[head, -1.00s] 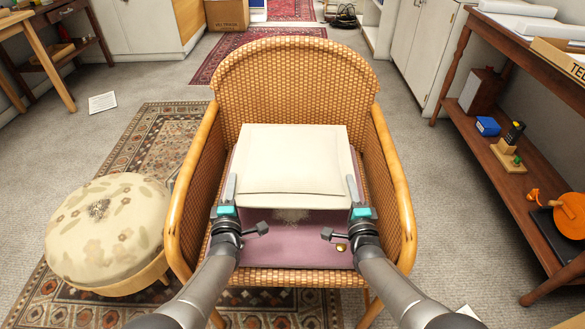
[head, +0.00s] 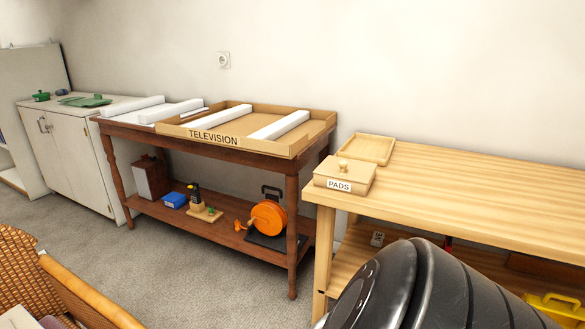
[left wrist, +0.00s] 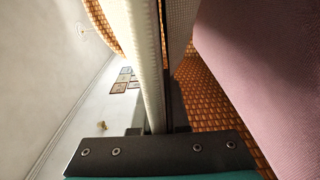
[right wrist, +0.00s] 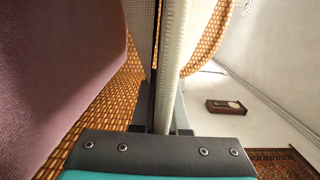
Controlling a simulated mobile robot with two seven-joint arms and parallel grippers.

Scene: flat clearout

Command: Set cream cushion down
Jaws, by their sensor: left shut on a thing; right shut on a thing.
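The cream cushion shows edge-on as a pale upright strip in the left wrist view (left wrist: 145,60) and the right wrist view (right wrist: 172,60). My left gripper (left wrist: 158,120) is shut on one side of it. My right gripper (right wrist: 165,118) is shut on the other side. The mauve seat pad shows in the left wrist view (left wrist: 250,70) and the right wrist view (right wrist: 50,70), with wicker beside it. The head view now holds only part of the wicker armchair (head: 25,270) at lower left; neither gripper is seen there. Whether the cushion touches the pad is hidden.
A dark wooden table (head: 300,195) along the wall bears a TELEVISION tray (head: 325,128). A pale wooden bench (head: 450,190) stands right of it with a PADS box (head: 340,172). Grey carpet (head: 200,275) is clear between chair and dark table.

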